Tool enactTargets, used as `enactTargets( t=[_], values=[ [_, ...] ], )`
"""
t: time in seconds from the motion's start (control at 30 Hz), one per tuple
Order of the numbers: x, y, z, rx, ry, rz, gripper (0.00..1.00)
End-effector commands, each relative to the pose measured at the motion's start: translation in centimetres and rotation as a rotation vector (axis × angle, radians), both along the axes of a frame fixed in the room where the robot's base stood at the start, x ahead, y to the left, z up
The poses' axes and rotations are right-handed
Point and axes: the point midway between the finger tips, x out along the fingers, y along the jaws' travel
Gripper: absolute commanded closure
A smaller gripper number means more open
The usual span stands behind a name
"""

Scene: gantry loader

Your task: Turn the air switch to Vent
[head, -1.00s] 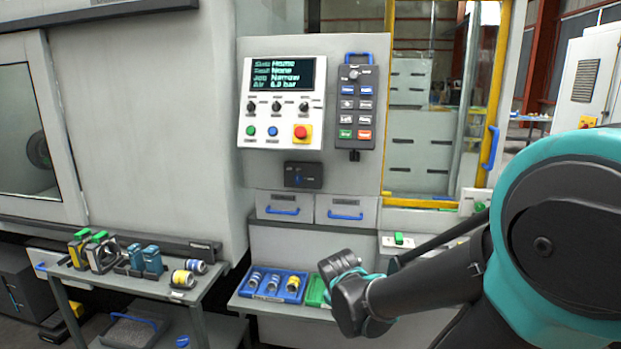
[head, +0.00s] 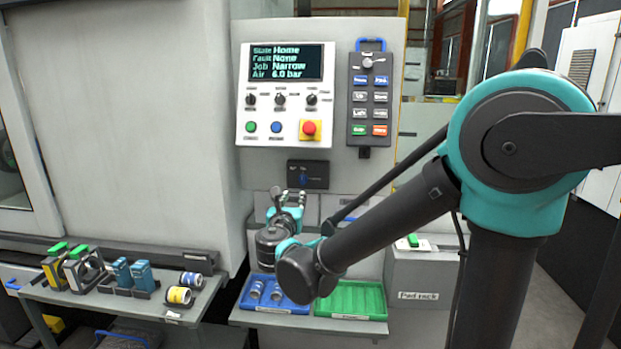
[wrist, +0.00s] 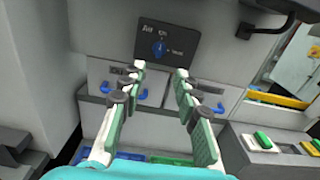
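The air switch (head: 307,175) is a small dark box on the grey machine front, just below the white control panel. In the wrist view its blue knob (wrist: 159,48) stands roughly upright, with small labels above it and to its right, too blurred to read surely. The panel display (head: 287,62) reads Air 6.0 bar. My gripper (head: 288,196) is just below and left of the switch box in the head view. In the wrist view its two green-padded fingers (wrist: 160,70) are apart with nothing between them, and the knob lies beyond the tips, not touched.
Two drawers with blue handles (wrist: 137,93) sit below the switch. A red stop button (head: 309,129) and a button pendant (head: 371,95) are above. A blue tray (head: 270,307) and a green tray (head: 350,300) stand on the shelf below. A tool bench (head: 120,300) is at left.

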Motion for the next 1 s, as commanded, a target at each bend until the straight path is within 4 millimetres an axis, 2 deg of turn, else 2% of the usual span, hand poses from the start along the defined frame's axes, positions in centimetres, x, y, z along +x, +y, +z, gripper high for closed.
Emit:
enactTargets(
  t=[0.17,0.7,0.9,1.0],
  values=[
    [2.4,-0.3,0.0,0.001,0.001,-0.006,0.68],
    [13.0,-0.7,0.0,0.004,0.002,-0.006,0.68],
    [15.8,-0.8,-0.1,0.005,0.003,-0.005,0.68],
    [16.6,-0.8,-0.1,0.005,0.003,-0.004,0.68]
  ],
)
